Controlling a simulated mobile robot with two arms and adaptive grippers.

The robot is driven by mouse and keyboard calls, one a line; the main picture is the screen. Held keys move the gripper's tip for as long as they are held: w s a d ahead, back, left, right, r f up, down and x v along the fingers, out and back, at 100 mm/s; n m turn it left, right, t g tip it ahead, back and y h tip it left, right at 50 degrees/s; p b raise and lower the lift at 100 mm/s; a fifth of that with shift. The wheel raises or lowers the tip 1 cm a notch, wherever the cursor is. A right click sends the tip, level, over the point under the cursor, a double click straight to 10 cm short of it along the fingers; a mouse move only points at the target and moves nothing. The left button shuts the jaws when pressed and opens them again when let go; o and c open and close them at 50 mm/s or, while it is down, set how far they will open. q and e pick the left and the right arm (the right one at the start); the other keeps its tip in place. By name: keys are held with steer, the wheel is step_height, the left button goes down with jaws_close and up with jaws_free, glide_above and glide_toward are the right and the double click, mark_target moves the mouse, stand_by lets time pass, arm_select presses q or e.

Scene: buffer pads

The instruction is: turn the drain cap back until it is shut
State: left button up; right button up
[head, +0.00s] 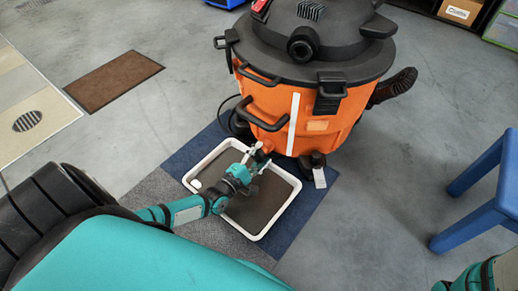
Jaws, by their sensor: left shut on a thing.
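The orange drum vacuum (348,128) with a dark lid stands on the floor at the upper middle. My left gripper (259,156) is at the lower front left of the drum, over a white-rimmed tray (289,208). It is shut on the drain cap, which is mostly hidden by the fingers; how far the cap is turned cannot be told. The tray holds a dark surface and has a small white piece (195,184) at its left corner. My right gripper is out of view; only part of that arm shows at the bottom right.
The tray lies on blue and grey mats (318,208). A blue stool (478,192) stands at the right. A brown mat (113,80) and a floor drain grate (27,121) are at the left. A dark hose end (394,86) sticks out behind the drum. Grey floor right of the tray is clear.

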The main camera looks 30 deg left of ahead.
arm_select(q)
steer(key=m+p, duration=0.1)
steer(key=m, duration=0.2)
steer(key=shift+f+m, duration=0.1)
steer(key=shift+m, duration=0.3)
steer(key=m+p, duration=0.1)
steer(key=m, duration=0.3)
steer(key=shift+f, duration=0.1)
steer(key=shift+m, duration=0.7)
steer(key=o, duration=1.2)
steer(key=s, duration=0.7)
steer(key=shift+s+a, duration=0.25)
steer(key=shift+a, duration=0.05)
